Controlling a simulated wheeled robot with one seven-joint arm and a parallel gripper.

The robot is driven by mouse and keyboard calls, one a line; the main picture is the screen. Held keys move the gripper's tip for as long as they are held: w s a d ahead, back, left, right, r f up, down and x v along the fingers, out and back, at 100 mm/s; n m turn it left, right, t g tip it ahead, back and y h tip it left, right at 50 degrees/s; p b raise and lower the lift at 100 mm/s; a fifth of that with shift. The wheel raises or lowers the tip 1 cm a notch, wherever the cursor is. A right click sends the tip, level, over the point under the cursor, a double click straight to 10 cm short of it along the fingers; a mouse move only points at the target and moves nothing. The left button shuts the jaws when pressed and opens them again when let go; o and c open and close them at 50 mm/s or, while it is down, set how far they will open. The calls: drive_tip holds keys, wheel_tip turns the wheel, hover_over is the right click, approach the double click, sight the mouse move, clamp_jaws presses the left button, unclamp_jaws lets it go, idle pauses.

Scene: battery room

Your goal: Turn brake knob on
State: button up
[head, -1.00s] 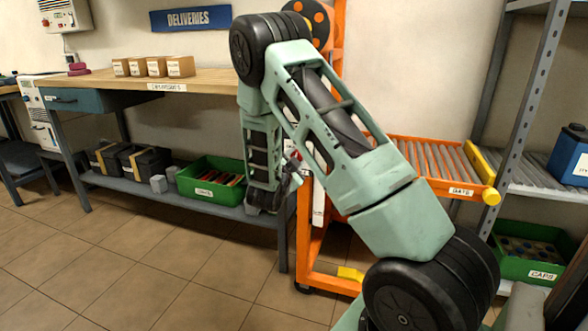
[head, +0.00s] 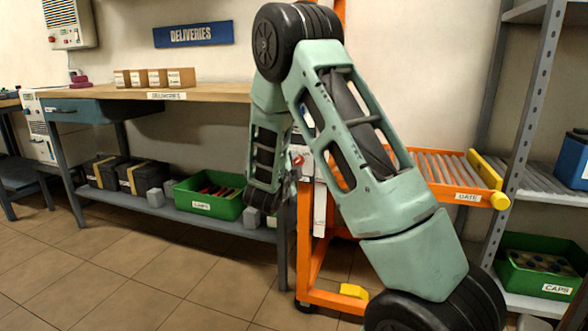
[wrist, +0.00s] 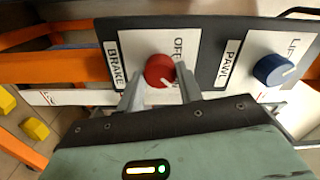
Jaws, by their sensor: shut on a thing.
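The red brake knob (wrist: 160,70) sits on a white plate beside a "BRAKE" label (wrist: 115,65) in the wrist view. "OFF" is printed at its upper right, with further lettering partly hidden behind a finger. My gripper (wrist: 160,78) is shut on the knob, one finger on each side. A short pale mark shows on the knob's lower right edge. In the head view my gripper (head: 287,182) is at the orange cart's (head: 306,230) control panel, mostly hidden by my arm, with a small red part (head: 297,160) showing beside it.
A blue knob (wrist: 273,70) with a white pointer, near a "PAWL" label (wrist: 230,62), is to the right. A workbench (head: 215,92) with a green bin (head: 208,198) below stands left. A grey shelf rack (head: 525,130) stands right. Open tiled floor lies front left.

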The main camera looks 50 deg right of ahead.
drive_tip(key=shift+a+f, duration=0.1)
drive_tip(key=o, duration=1)
drive_tip(key=p+v, duration=0.3)
drive_tip(key=v, duration=1.4)
drive_tip(key=shift+a, duration=0.15)
